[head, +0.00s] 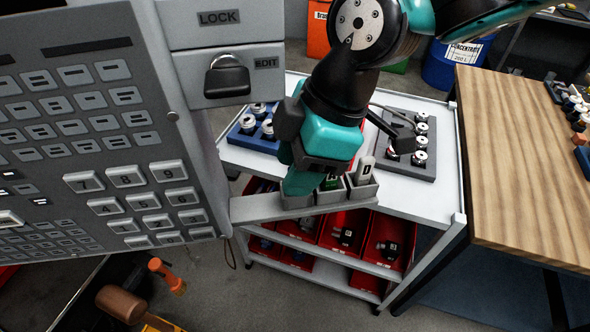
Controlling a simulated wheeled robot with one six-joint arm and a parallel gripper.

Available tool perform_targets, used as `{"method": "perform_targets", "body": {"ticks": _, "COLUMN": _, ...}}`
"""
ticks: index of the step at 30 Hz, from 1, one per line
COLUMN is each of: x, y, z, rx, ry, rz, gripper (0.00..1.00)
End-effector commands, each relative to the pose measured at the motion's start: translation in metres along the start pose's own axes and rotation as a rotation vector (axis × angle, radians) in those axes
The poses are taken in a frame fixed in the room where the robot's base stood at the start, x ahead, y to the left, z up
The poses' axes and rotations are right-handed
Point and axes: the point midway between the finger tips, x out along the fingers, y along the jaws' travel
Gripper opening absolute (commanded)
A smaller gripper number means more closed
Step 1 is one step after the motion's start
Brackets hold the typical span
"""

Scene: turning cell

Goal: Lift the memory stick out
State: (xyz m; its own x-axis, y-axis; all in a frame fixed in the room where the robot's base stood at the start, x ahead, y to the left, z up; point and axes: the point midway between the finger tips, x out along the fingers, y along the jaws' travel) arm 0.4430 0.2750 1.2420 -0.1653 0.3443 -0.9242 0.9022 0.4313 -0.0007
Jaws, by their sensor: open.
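A grey shelf (285,209) juts out from the control panel and carries a row of small grey holders. A white stick with a dark mark (366,170), which looks like the memory stick, stands upright in the right holder (361,191). A small green piece (331,183) shows in the holder to its left. My gripper (312,182) is open and points down over the left and middle holders, left of the white stick and apart from it. Its teal body hides part of the holders, and its fingertips are hard to make out.
The control panel (85,72) with keys and a lock switch (226,78) fills the left. Behind the shelf is a white cart (405,198) with tool trays and red bins (340,232). A wooden bench (525,165) stands right. A mallet (120,303) lies lower left.

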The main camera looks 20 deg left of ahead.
Motion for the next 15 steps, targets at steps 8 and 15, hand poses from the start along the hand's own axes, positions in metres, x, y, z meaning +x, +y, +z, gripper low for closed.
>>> {"method": "perform_targets", "body": {"ticks": 8, "x": 0.015, "y": 0.000, "z": 0.000, "rx": 0.000, "ry": 0.000, "rz": 0.001, "gripper": 0.43}}
{"method": "perform_targets", "body": {"ticks": 15, "x": 0.015, "y": 0.000, "z": 0.000, "rx": 0.000, "ry": 0.001, "rz": 0.001, "gripper": 0.10}}
